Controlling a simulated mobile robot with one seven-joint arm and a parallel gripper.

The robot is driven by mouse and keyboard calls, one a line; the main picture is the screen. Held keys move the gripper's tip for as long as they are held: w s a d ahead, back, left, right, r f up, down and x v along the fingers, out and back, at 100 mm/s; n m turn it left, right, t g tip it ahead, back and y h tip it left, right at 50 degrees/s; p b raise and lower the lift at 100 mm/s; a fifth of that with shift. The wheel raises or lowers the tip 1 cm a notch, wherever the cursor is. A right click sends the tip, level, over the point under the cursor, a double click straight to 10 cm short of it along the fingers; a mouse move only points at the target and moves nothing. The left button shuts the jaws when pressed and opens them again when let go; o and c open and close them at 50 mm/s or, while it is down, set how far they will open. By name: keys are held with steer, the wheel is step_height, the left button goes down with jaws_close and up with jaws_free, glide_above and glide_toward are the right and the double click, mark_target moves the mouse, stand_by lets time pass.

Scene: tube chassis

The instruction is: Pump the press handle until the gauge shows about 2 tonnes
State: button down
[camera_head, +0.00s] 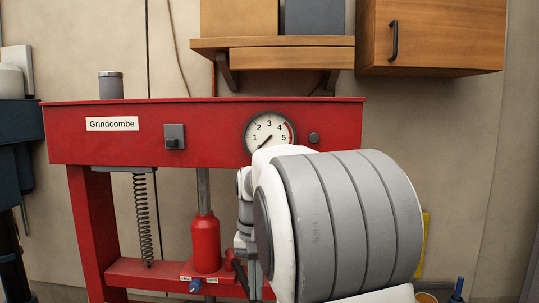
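The red press (200,135) with a "Grindcombe" label stands in front of me. Its round gauge (269,133) is on the top beam, and the needle points to the lower left, at or just below the 1. A red bottle jack (205,243) stands on the lower crossbeam under a grey ram. A dark lever-like part (240,272) shows right of the jack; I cannot tell whether it is the press handle. My gripper (246,248) is beside the jack, mostly hidden by my large arm link. Its fingers and any grip are not clear.
A coil spring (142,218) hangs left of the jack. A blue-tipped valve knob (195,286) is at the jack's base. A wooden shelf (280,55) and cabinet (432,35) are above. A dark machine (15,150) stands at the left edge.

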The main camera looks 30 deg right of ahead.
steer(key=shift+f+b, duration=3.25)
steer(key=shift+f, duration=1.95)
step_height(320, 180, up, 15)
steer(key=p, duration=1.2)
steer(key=shift+p, duration=0.35)
steer(key=shift+f, duration=0.15)
